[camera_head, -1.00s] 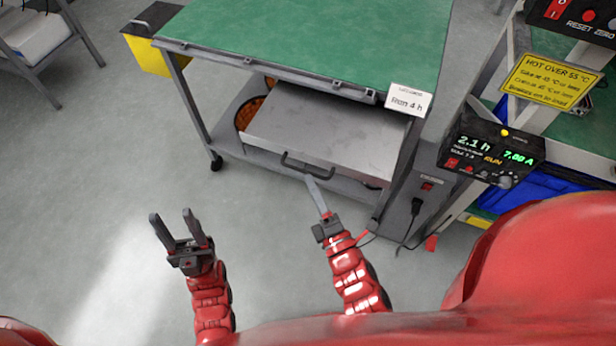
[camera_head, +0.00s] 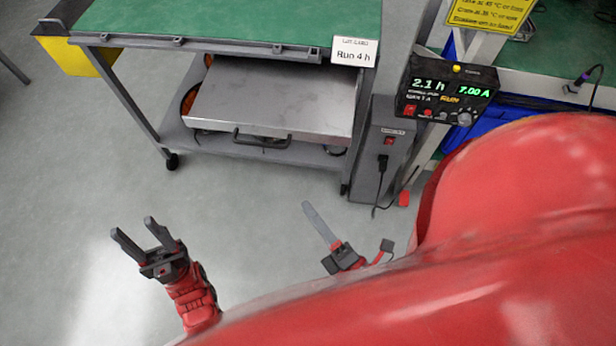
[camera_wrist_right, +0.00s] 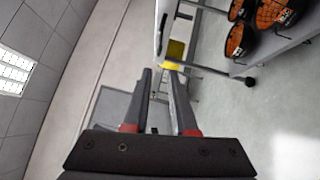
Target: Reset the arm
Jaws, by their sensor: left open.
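My left gripper (camera_head: 131,228) is at the lower left in the head view. Its two dark fingers are apart with nothing between them, over bare floor. My right gripper (camera_head: 307,207) is at the lower middle, seen nearly edge-on, with its forearm hidden behind my red body. In the right wrist view its two fingers (camera_wrist_right: 160,72) stand apart with a narrow empty gap. Both grippers are clear of the cart.
A green-topped cart (camera_head: 230,18) stands ahead, with a handled metal lid or drawer (camera_head: 275,98) on its lower level. A power supply (camera_head: 447,90) reads 2.1 h and 7.00 A. A yellow bin (camera_head: 75,55) hangs at left. Grey floor (camera_head: 80,170) is free before the cart.

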